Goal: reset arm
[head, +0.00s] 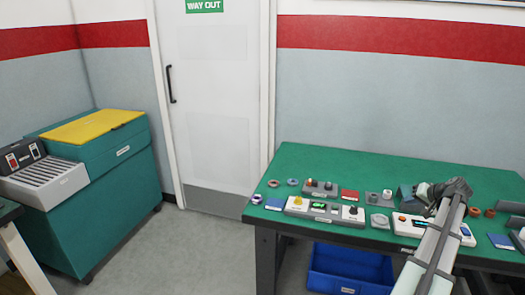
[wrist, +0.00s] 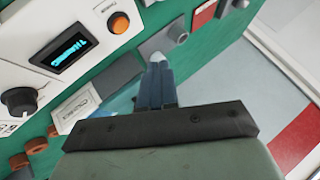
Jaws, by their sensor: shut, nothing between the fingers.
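My arm rises from the lower right of the head view and bends over the right part of the green bench (head: 300,160). My gripper (head: 424,190) is at its end, above the back part of the bench, and looks small there. In the wrist view my gripper (wrist: 157,62) has its dark blue fingers together with a pale tip, and nothing is held between them. The fingers point toward the bench edge side of the picture, over grey blocks. Part of the bench behind my arm is hidden.
A white device (wrist: 75,40) with a lit display and orange button lies close to the gripper. Several small devices, rings and blocks crowd the bench. A blue bin (head: 350,268) stands below it. A teal cabinet (head: 125,200) and white door (head: 215,110) are left.

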